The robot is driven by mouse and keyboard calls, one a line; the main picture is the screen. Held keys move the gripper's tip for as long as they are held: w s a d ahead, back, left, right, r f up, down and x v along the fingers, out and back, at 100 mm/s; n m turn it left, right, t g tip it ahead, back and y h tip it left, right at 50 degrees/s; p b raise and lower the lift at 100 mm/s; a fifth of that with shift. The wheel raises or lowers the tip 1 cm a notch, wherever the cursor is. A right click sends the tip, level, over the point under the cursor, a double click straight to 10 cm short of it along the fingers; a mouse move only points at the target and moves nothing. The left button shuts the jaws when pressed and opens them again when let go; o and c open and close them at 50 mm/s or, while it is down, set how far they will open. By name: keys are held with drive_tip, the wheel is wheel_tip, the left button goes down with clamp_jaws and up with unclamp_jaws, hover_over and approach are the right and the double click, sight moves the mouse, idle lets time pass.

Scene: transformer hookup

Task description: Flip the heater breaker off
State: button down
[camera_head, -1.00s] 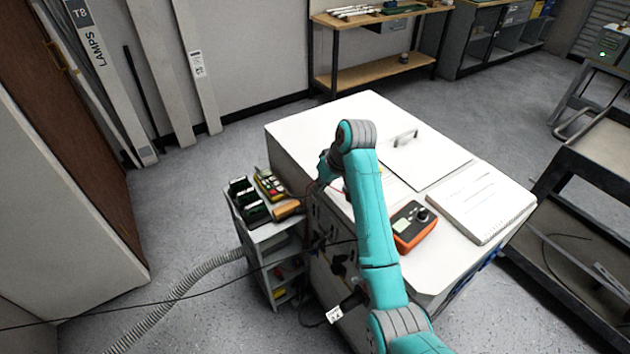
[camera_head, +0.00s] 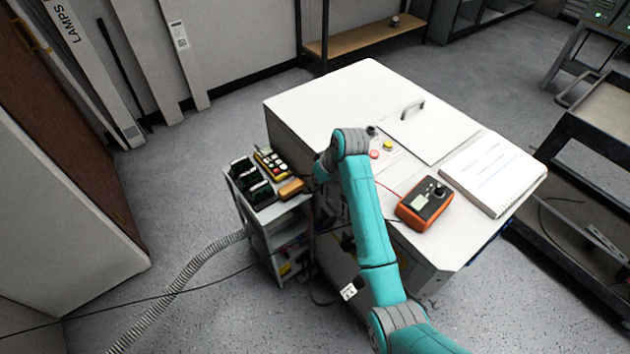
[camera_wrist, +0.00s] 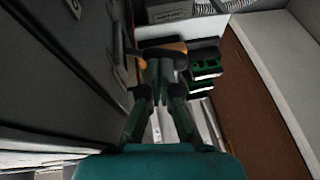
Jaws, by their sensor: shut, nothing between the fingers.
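The heater breaker cannot be made out in either view. The white cabinet (camera_head: 310,100) stands in the middle of the head view, and my arm covers much of its near side, where some dark fittings show. In the wrist view my gripper (camera_wrist: 160,70) is shut and empty. Its fingers point along a dark grey upright face (camera_wrist: 50,60) on the left, apart from it as far as I can tell. In the head view my fingertips are hidden behind my arm at the cabinet's near left side.
A small grey cart (camera_head: 262,228) with green bins and a yellow remote (camera_head: 271,164) stands close beside the cabinet. An orange meter (camera_head: 423,207) and a notebook (camera_head: 492,172) lie on top. A ribbed hose (camera_head: 185,275) and cable cross the open floor.

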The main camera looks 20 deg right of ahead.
drive_tip(key=shift+s+a+f+h, duration=0.15)
drive_tip(key=shift+a+f+h, duration=0.15)
drive_tip(key=shift+h, duration=0.2)
drive_tip(key=shift+s+a+f+n+t+h, duration=0.25)
drive_tip(key=shift+a+f+t+h, duration=0.35)
drive_tip(key=shift+h, duration=0.4)
drive_tip(key=shift+s+a+f+n+t+h, duration=0.1)
drive_tip(key=shift+a+f+n+t+h, duration=0.15)
drive_tip(key=shift+f+h, duration=0.5)
drive_tip(key=shift+a+f+n+t+h, duration=0.1)
drive_tip(key=shift+a+f+t+h, duration=0.2)
drive_tip(key=shift+f+h, duration=0.4)
drive_tip(key=shift+s+a+f+n+t+h, duration=0.1)
drive_tip(key=shift+a+f+n+t+h, duration=0.15)
drive_tip(key=shift+f+h, duration=0.5)
drive_tip(key=shift+r, duration=0.1)
